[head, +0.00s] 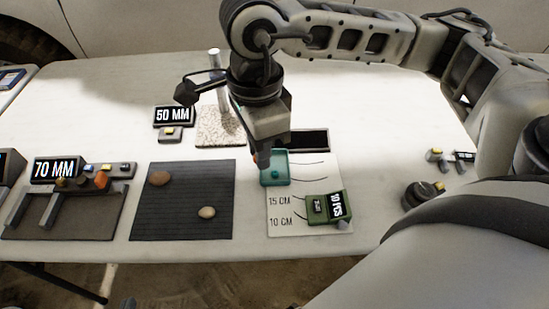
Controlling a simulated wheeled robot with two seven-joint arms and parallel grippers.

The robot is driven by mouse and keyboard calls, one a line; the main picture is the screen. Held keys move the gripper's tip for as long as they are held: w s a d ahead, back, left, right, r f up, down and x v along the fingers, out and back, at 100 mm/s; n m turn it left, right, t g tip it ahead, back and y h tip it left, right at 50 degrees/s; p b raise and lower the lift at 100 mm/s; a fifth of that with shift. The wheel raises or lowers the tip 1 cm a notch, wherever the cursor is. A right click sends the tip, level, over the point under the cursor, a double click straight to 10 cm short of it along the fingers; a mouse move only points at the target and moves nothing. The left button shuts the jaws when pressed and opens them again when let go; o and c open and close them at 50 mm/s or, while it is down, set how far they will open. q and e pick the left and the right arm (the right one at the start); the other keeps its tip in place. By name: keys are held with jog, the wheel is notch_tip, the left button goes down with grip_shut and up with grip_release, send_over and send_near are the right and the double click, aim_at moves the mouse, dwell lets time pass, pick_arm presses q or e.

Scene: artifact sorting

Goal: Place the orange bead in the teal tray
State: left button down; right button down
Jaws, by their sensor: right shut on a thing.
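The teal tray (283,182) lies on the white measuring sheet, right of the dark ribbed mat. My right gripper (262,157) comes down from above at the tray's far left corner. It is shut on a small orange thing, the orange bead (256,158), of which only a sliver shows beside the fingertips. The fingers hide most of it, and I cannot tell its exact height over the tray. A small teal lump (275,174) shows inside the tray. My left gripper is not in view.
A green gauge (316,209) sits on the sheet (281,225) just in front of the tray. The ribbed mat (185,225) holds two brownish stones. A speckled block (218,130) and a metal cylinder stand behind. A 70 MM display (57,168) is at left.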

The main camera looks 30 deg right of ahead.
jog(key=s+m+b, duration=0.1)
jog(key=s+m, duration=0.1)
jog(key=m, duration=0.4)
jog(key=m+b, duration=0.5)
jog(key=m, duration=1)
send_over(274, 162)
jog(key=f, duration=1.1)
jog(key=shift+s+a, duration=0.2)
jog(key=shift+s, duration=0.2)
jog(key=f, duration=0.4)
jog(key=shift+w+d, duration=0.2)
jog(key=shift+w, duration=0.15)
pick_arm(q)
jog(key=shift+w+d+f+t+h, duration=0.1)
jog(key=shift+d+f+t+h, duration=0.1)
jog(key=shift+f, duration=0.35)
jog(key=shift+d+f+t+h, duration=0.1)
jog(key=shift+d+f+t, duration=0.1)
jog(key=shift+f, duration=0.3)
